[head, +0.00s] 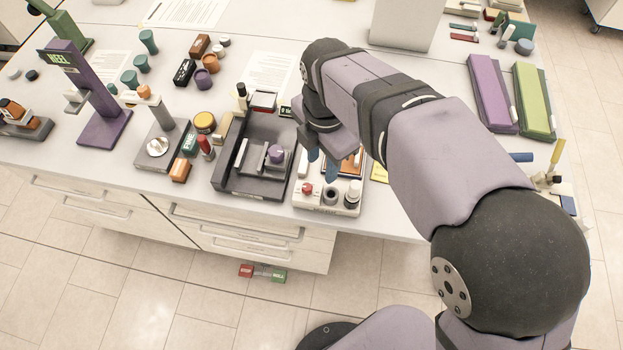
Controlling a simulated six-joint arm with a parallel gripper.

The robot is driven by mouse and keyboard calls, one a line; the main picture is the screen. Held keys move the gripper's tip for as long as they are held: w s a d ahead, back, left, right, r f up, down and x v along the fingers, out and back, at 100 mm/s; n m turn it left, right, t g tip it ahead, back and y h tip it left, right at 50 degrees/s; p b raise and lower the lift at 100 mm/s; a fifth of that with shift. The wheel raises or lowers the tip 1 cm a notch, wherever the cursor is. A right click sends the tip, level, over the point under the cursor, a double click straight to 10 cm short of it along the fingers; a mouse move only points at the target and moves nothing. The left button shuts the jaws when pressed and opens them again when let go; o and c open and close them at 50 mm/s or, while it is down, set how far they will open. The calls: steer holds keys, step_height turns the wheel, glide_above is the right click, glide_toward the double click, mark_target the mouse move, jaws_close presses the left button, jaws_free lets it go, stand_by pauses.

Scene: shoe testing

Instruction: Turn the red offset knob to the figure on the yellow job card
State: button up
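The red knob (306,188) sits at the front left of a pale instrument box (322,209) near the table's front edge. Its pointer and scale are too small to read. The yellow job card (379,173) lies just right of the box, partly hidden by my arm; its figure cannot be read. My gripper (322,163) hangs over the back of the box, behind the red knob and apart from it. Its two blue fingertips look spaced apart, with nothing seen between them.
A dark tray device (228,177) with a purple knob (276,154) stands close on the left. Purple (490,92) and green (533,99) blocks lie at right.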

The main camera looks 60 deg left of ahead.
mark_target(307, 187)
steer(key=s+n, duration=0.1)
steer(key=s+a+n, duration=0.1)
steer(key=s, duration=0.1)
steer(key=shift+f, duration=0.2)
steer(key=shift+f+p, duration=1.15)
steer(key=shift+f, duration=2.5)
steer(key=shift+c, duration=0.7)
jaws_close()
